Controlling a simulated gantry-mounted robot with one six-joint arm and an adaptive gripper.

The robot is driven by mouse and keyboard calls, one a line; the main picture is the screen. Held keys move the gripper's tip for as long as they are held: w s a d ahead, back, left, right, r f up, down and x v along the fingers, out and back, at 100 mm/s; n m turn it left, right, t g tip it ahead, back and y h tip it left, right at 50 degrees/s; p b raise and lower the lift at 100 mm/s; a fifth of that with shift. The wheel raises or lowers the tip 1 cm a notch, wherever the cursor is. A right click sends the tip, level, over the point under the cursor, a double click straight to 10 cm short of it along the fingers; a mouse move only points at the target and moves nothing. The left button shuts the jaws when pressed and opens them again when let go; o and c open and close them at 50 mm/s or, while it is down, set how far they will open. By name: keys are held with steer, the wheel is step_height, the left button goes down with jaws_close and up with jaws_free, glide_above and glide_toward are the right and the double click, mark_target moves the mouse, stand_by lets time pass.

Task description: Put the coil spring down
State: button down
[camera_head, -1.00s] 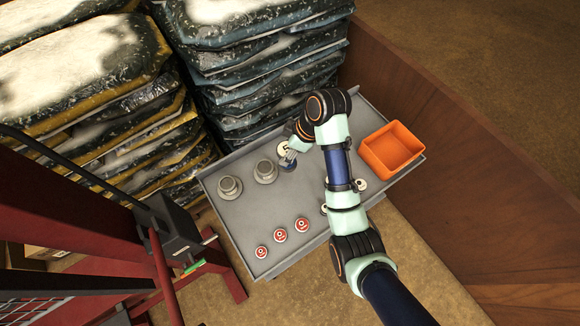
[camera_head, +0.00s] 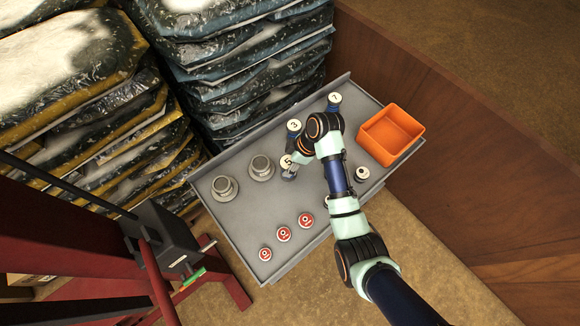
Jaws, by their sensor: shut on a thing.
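My gripper (camera_head: 291,173) is over the middle of the grey tray table (camera_head: 240,218), shut on a small blue piece with a white top marked 5 (camera_head: 287,161). I take this piece to be the coil spring; its coils cannot be made out. The fingers hide much of its body. Whether its base touches the tray surface cannot be told from this angle. Similar blue pieces with white tops marked 3 (camera_head: 294,125) and 7 (camera_head: 334,98) stand farther back, the first partly behind my arm.
Two grey flanged cylinders (camera_head: 262,167) (camera_head: 225,187) stand to the left. Several red-topped pieces (camera_head: 284,234) stand along the front edge. An orange bin (camera_head: 391,135) and a white-topped piece (camera_head: 361,173) are at the right. Stacked bags (camera_head: 245,75) rise behind the tray.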

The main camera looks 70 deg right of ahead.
steer(key=shift+f+b, duration=0.3)
steer(key=shift+f, duration=1.9)
steer(key=shift+f, duration=0.15)
steer(key=shift+c, duration=1.4)
jaws_free()
steer(key=p+v, duration=0.1)
steer(key=v, duration=1.1)
steer(key=shift+p, duration=0.35)
